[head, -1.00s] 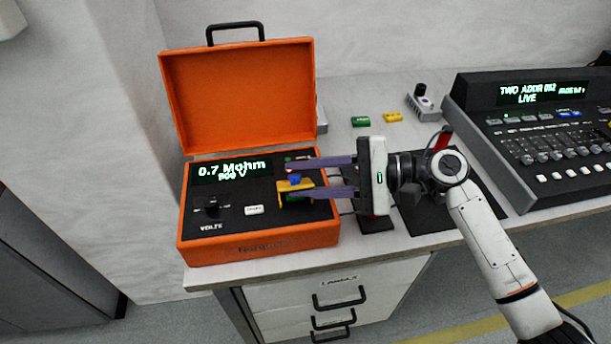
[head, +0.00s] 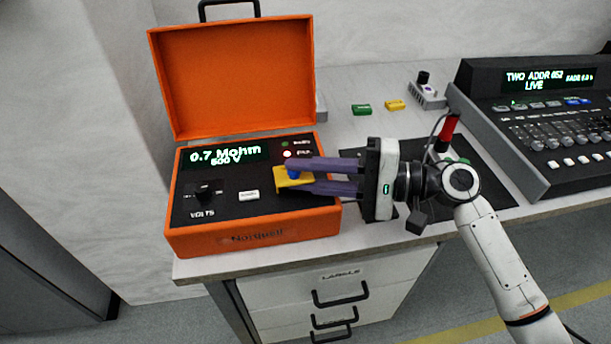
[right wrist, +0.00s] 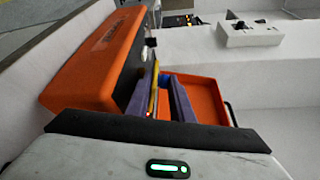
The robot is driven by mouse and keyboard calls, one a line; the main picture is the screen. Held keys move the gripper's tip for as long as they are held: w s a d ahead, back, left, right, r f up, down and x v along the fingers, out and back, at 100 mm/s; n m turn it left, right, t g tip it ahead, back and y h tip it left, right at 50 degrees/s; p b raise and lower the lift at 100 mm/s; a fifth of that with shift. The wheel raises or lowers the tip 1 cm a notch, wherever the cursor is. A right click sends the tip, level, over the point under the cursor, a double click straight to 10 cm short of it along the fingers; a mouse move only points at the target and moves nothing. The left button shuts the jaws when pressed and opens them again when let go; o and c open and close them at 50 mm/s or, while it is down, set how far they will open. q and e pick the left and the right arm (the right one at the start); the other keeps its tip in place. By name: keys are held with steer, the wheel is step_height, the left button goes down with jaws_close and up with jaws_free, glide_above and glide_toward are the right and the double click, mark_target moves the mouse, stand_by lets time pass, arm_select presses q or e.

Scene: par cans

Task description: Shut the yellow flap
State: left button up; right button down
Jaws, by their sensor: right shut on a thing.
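The yellow flap (head: 294,183) is on the black panel of the orange tester case (head: 245,229), at its right side. It looks almost flat, with a small blue knob (head: 293,173) on it. My right gripper (head: 303,175) reaches in from the right, its purple fingers shut on the flap at the blue knob. The fingers cover part of the flap, so I cannot tell if it lies fully down. In the right wrist view, the flap (right wrist: 154,88) shows as a thin yellow strip between the fingers. My left gripper is not in view.
The case's orange lid (head: 236,80) stands open behind the panel. A black knob (head: 204,191) and white button (head: 249,195) are left of the flap. Green (head: 361,109) and yellow (head: 395,105) blocks lie behind my gripper. A lighting console (head: 545,120) stands at the right.

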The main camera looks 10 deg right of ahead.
steer(key=shift+w+r, duration=0.15)
steer(key=shift+r, duration=0.25)
steer(key=c, duration=1.7)
jaws_free()
steer(key=shift+c, duration=0.2)
steer(key=shift+f, duration=0.1)
steer(key=shift+d+f, duration=0.1)
steer(key=shift+d, duration=0.05)
steer(key=shift+s+d, duration=0.25)
steer(key=shift+d, duration=0.05)
steer(key=b+v, duration=0.1)
steer(key=v, duration=0.8)
steer(key=shift+s+d, duration=0.1)
steer(key=shift+d, duration=0.1)
